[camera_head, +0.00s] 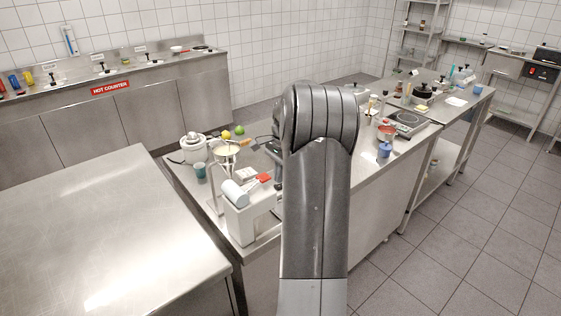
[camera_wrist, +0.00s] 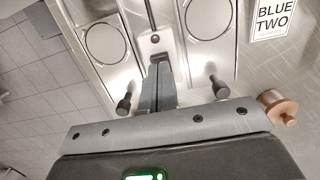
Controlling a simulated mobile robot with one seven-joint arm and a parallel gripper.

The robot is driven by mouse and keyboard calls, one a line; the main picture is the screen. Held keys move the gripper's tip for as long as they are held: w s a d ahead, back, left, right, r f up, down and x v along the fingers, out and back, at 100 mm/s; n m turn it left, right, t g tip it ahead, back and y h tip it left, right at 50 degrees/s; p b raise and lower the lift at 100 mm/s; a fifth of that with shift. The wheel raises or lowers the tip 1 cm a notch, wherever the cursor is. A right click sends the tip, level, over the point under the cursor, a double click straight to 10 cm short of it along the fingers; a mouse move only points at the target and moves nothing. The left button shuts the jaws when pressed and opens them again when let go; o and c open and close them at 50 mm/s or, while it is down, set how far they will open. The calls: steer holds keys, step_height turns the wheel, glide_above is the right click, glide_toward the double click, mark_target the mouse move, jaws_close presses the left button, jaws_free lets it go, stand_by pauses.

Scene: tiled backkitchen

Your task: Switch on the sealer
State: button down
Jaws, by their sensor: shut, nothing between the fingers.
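My gripper (camera_wrist: 160,64) is shut and empty in the wrist view, its dark fingers together in front of a steel surface. That surface (camera_wrist: 205,62) has two round outlines, black knobs (camera_wrist: 124,104) and a small dark round spot (camera_wrist: 155,39) just beyond the fingertips. Whether the fingers touch it I cannot tell. I cannot tell for sure which thing is the sealer. In the head view my arm covers the middle of the picture and hides my gripper and part of the work table.
A sign reading BLUE TWO (camera_wrist: 284,17) and a copper-coloured knob (camera_wrist: 278,106) are at right in the wrist view. In the head view, a white machine (camera_head: 250,217) stands on the crowded table (camera_head: 180,184). A bare steel table (camera_head: 95,235) is at left; floor is clear at right.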

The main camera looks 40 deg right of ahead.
mark_target(277, 186)
steer(key=shift+a+f, duration=0.1)
steer(key=shift+f, duration=0.6)
steer(key=shift+a+f+h, duration=0.2)
steer(key=shift+f+h, duration=0.05)
steer(key=shift+h, duration=0.05)
steer(key=shift+d, duration=0.2)
steer(key=shift+d+r, duration=0.2)
steer(key=shift+d, duration=0.45)
steer(key=shift+r, duration=0.1)
step_height(277, 186, up, 14)
steer(key=a, duration=0.2)
stand_by(0.5)
